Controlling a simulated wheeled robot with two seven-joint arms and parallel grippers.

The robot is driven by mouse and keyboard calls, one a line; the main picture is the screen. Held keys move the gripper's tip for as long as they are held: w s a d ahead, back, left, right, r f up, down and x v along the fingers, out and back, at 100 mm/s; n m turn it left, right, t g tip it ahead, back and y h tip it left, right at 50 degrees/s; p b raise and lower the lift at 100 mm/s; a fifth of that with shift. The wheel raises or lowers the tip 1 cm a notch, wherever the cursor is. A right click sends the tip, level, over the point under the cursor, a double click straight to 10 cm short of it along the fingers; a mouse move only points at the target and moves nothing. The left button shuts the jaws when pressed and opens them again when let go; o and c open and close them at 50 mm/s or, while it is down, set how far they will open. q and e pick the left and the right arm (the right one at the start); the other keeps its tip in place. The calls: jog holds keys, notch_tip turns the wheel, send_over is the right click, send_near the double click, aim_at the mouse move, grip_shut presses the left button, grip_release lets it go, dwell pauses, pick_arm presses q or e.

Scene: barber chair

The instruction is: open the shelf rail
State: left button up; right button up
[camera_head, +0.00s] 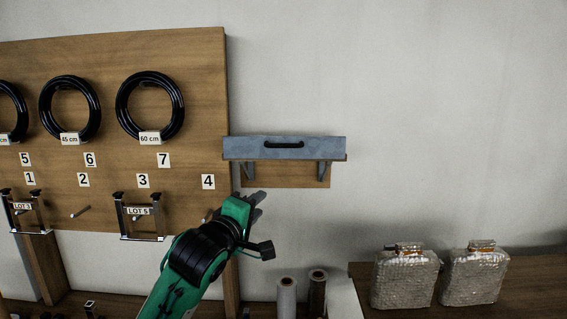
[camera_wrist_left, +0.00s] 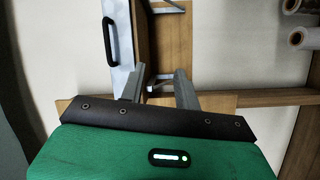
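The shelf rail (camera_head: 240,148) is a grey-blue front panel on a small wall shelf right of the pegboard. A black handle (camera_head: 284,145) sits across its middle. My left gripper (camera_head: 258,204) is below the shelf, under its left half, apart from the rail and handle. In the left wrist view, the gripper's two grey fingers (camera_wrist_left: 158,84) are spread with nothing held between them. The handle (camera_wrist_left: 109,40) and the rail (camera_wrist_left: 123,75) show there at upper left, beyond the fingers. My right gripper is in neither view.
Brackets (camera_head: 323,170) hold the shelf up. The wooden pegboard (camera_head: 205,120) with coiled black hoses (camera_head: 150,76) and number labels stands at left. Two rolls (camera_head: 287,298) stand below. Two wrapped packages (camera_head: 405,277) sit on a wooden table at right. The wall right of the shelf is clear.

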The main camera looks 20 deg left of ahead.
pick_arm(q)
jog(key=n+t, duration=0.1)
jog(key=n, duration=0.1)
send_near(282, 147)
jog(key=s+f, duration=0.2)
jog(key=s, duration=0.3)
jog(key=w+r, duration=0.1)
jog(key=w+p, duration=0.2)
jog(key=w, duration=0.2)
jog(key=w+r+p, duration=0.1)
jog(key=w+p, duration=0.1)
jog(key=w, duration=0.2)
jog(key=w+r+p, duration=0.1)
jog(key=w+p, duration=0.2)
jog(key=shift+w+d+r, duration=0.1)
jog(key=shift+w+d, duration=0.25)
jog(key=shift+w, duration=0.55)
jog(key=shift+w+d, duration=0.1)
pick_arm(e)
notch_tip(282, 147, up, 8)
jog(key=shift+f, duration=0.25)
pick_arm(q)
jog(key=shift+t, duration=0.3)
jog(key=shift+c, duration=0.4)
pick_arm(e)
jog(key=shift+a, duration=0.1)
pick_arm(q)
grip_shut()
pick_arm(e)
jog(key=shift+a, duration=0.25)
